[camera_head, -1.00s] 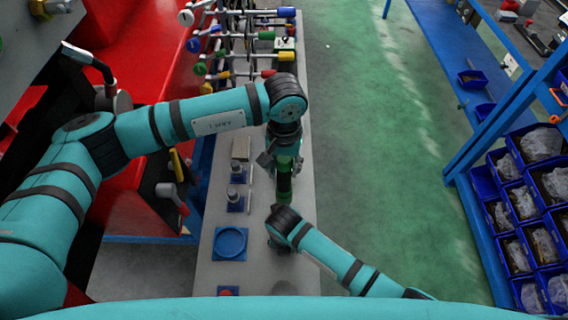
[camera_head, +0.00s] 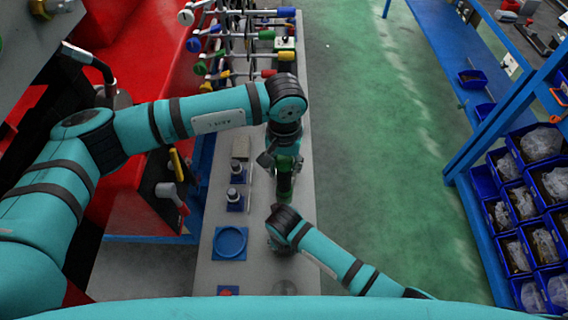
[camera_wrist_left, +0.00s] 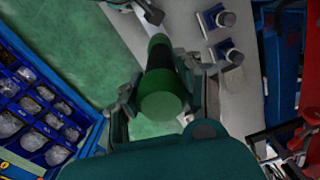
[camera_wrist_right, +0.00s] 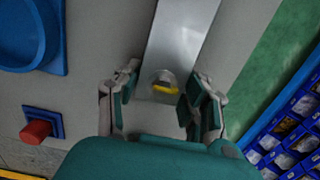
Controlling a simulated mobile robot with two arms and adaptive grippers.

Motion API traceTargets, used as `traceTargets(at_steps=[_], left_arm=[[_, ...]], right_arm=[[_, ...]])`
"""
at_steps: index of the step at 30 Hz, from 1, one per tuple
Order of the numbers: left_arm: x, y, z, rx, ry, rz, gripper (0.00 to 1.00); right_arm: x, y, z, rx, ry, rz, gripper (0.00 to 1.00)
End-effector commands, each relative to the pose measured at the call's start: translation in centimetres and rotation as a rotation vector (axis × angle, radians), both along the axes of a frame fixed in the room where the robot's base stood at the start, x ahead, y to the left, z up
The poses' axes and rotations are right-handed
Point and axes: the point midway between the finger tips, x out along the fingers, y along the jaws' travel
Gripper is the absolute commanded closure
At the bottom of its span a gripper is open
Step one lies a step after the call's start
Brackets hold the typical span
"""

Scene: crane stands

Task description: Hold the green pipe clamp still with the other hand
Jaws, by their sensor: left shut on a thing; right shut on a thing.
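The green pipe clamp (camera_head: 284,183) shows in the head view as a green and dark cylinder below my left wrist, over the grey bench. My left gripper (camera_wrist_left: 165,90) is shut on it; in the left wrist view the green end of the clamp (camera_wrist_left: 160,104) lies between the fingers. My right gripper (camera_wrist_right: 163,95) is low over the bench, with its fingers on either side of a shiny grey metal piece (camera_wrist_right: 182,40) that has a small yellow mark. It is shut on this piece. In the head view my right wrist hides its fingers.
A blue round dish (camera_head: 230,241) and small blue-based fixtures (camera_head: 236,201) stand on the bench left of the clamp. A rack with coloured knobs (camera_head: 240,45) is at the far end. The green floor (camera_head: 375,150) to the right is clear, up to the blue bins (camera_head: 520,200).

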Motion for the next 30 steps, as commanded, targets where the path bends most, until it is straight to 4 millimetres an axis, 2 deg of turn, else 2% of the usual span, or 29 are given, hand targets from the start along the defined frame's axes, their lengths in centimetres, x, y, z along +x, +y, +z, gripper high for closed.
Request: traceTargets(at_steps=[14, 30], left_arm=[[0.1, 0.0, 0.3, 0.000, -0.002, 0.000, 1.00], [0.1, -0.1, 3.6, -0.003, -0.003, 0.000, 1.00]], right_arm=[[0.0, 0.1, 0.1, 0.001, -0.001, 0.000, 1.00], [0.0, 0.1, 0.1, 0.001, -0.001, 0.000, 1.00]])
